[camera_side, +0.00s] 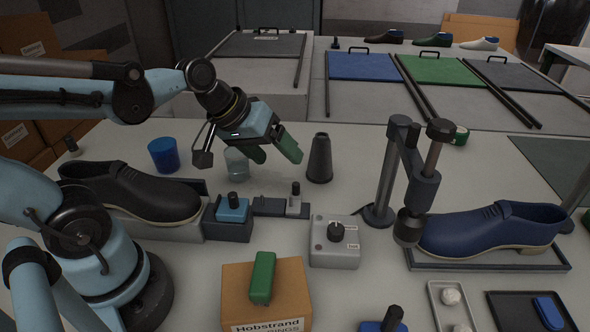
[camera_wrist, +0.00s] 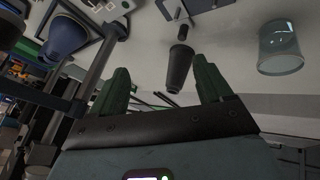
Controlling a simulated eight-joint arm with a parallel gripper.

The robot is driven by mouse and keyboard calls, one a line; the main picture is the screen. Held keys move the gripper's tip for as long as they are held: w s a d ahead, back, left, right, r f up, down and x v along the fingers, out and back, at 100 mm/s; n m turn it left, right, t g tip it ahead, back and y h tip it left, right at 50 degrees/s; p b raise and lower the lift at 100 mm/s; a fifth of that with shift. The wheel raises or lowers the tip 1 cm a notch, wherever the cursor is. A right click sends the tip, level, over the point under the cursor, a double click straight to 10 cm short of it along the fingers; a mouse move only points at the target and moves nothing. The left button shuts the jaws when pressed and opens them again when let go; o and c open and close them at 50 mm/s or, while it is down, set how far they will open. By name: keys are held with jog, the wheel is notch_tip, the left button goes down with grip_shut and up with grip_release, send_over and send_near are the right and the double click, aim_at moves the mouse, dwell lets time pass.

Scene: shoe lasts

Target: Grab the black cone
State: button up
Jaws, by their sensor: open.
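The black cone (camera_side: 319,158) stands upright on the white table, right of my gripper (camera_side: 274,152) in the side view. It is a dark, tapered piece with a narrow flat top. My gripper has green fingers, is open and empty, and is tilted down toward the table, apart from the cone. In the wrist view the cone (camera_wrist: 179,67) appears beyond and between the two green fingertips of my gripper (camera_wrist: 161,75).
A clear glass (camera_side: 237,164) stands behind my gripper, with a blue cup (camera_side: 164,154) further left. A black shoe (camera_side: 130,190) is at left. A post with a press arm (camera_side: 385,175) and a blue shoe (camera_side: 495,229) are at right. A grey knob box (camera_side: 334,242) stands in front.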

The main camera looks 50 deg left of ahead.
jog(key=w+a+n+h, duration=0.1)
jog(key=w+n+h, duration=0.4)
jog(key=w+n, duration=0.55)
jog(key=n+t+h, duration=0.4)
jog(key=n, duration=0.7)
send_over(321, 140)
jog(key=a, duration=0.3)
jog(key=shift+n, duration=0.25)
jog(key=f, duration=0.5)
jog(key=shift+s+a+f, duration=0.15)
jog(key=shift+s+f, duration=0.1)
jog(key=shift+f, duration=0.15)
jog(key=shift+f+x, duration=0.2)
jog(key=shift+x, duration=0.9)
jog(key=shift+w+d+f, duration=0.15)
jog(key=shift+w+d, duration=0.1)
grip_shut()
